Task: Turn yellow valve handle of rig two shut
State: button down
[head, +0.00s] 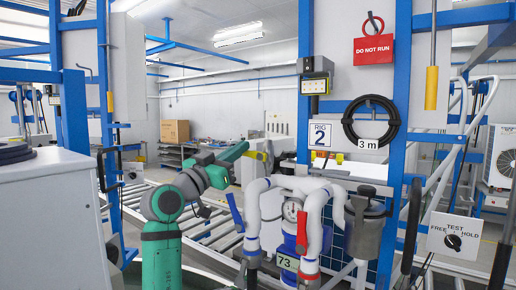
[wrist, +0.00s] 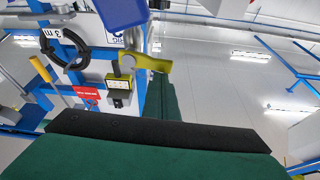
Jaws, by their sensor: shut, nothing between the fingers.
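The yellow valve handle (head: 258,156) is at rig two, just left of the RIG 2 sign and above the white pipes. In the wrist view the yellow handle (wrist: 150,63) lies sideways, with a grey stem at one end. My gripper (head: 246,147) is green and shut, with nothing held. Its fingertips are right at the handle; in the wrist view the fingers (wrist: 165,80) meet the handle's edge. I cannot tell whether they touch it. A blue part (wrist: 122,10) is close to the wrist camera, beside the yellow handle.
A coiled black hose (head: 347,121), a display box (head: 315,80) and a DO NOT RUN sign (head: 374,50) hang on the blue frame. A roller conveyor (head: 205,232) runs behind.

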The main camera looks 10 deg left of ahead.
jog(key=shift+w+f, duration=0.1)
jog(key=shift+f, duration=0.2)
